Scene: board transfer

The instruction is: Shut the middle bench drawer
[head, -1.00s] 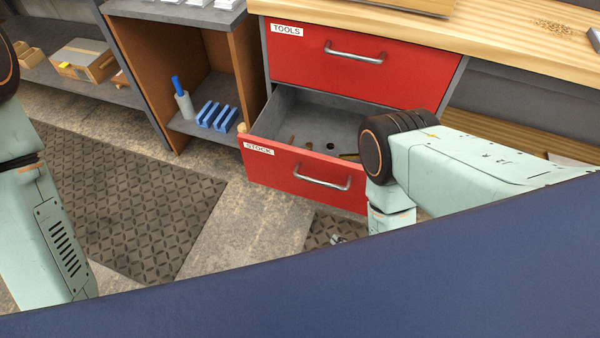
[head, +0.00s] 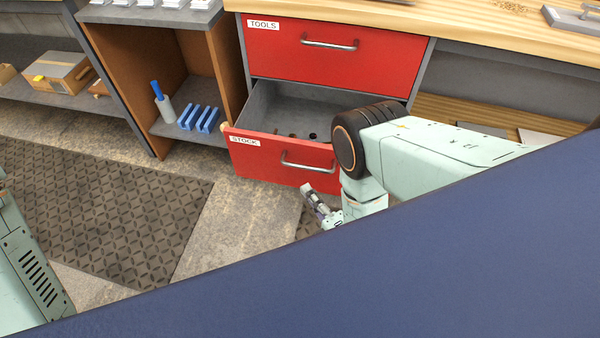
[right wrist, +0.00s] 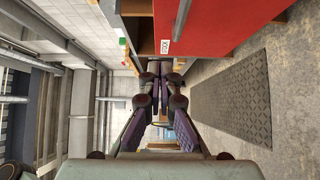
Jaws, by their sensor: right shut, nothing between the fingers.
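The bench drawer labelled STOCK (head: 265,163) is red with a metal bar handle (head: 307,165) and stands pulled out below the closed TOOLS drawer. Several small dark items lie in its grey interior. My right gripper (head: 306,188) is shut and empty, just in front of the drawer front and below the handle in the head view. I cannot tell whether it touches the front. In the right wrist view, the fingers of my right gripper (right wrist: 161,72) come together beside the red STOCK front (right wrist: 225,22). My left arm shows at the left edge, but its gripper is out of view.
The TOOLS drawer (head: 330,55) sits under the wooden bench top (head: 450,22). An open shelf unit (head: 160,75) with blue parts stands left of the drawers. A patterned mat (head: 110,215) lies on open floor. My blue body edge hides the lower right.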

